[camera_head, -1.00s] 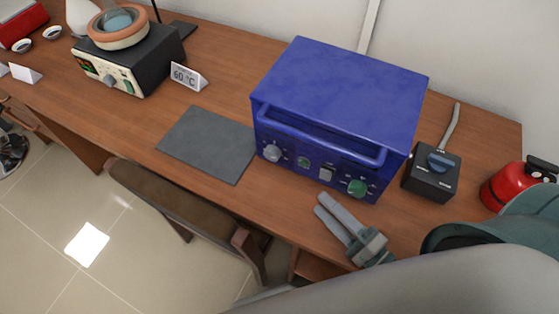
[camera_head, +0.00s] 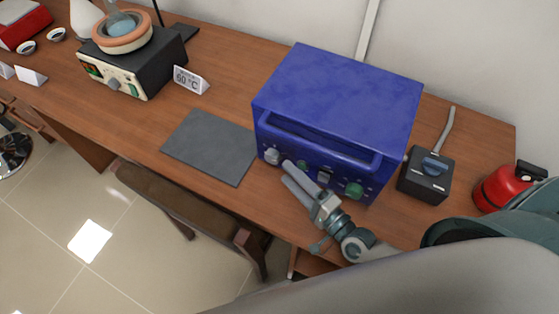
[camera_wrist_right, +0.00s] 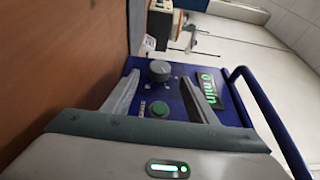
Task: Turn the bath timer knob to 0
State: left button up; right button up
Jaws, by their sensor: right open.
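The blue box (camera_head: 340,90) stands on the table with a row of controls along its lower front. A grey round knob (camera_head: 272,157) is at the left end of the row. In the right wrist view, the grey knob (camera_wrist_right: 160,70) shows ahead, between the finger directions, near a green button (camera_wrist_right: 160,109) and a display (camera_wrist_right: 208,82) reading "0 min". My right gripper (camera_head: 287,171) is open and empty in front of the panel, its fingertips just right of and below the grey knob. I cannot tell whether they touch anything. My left gripper is not in view.
A grey mat (camera_head: 210,147) lies left of the blue box. A chair (camera_head: 185,200) is below.

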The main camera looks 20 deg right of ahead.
aim_at(277, 163)
jog(key=p+x, duration=0.1)
jog(key=x, duration=0.3)
jog(key=shift+r, duration=0.1)
jog(key=shift+w+a, duration=0.25)
jog(key=shift+w, duration=0.3)
jog(key=c, duration=1.1)
jog(key=shift+o, duration=0.2)
jog(key=o, duration=1.1)
jog(key=shift+c, duration=0.2)
jog(key=shift+s, duration=0.1)
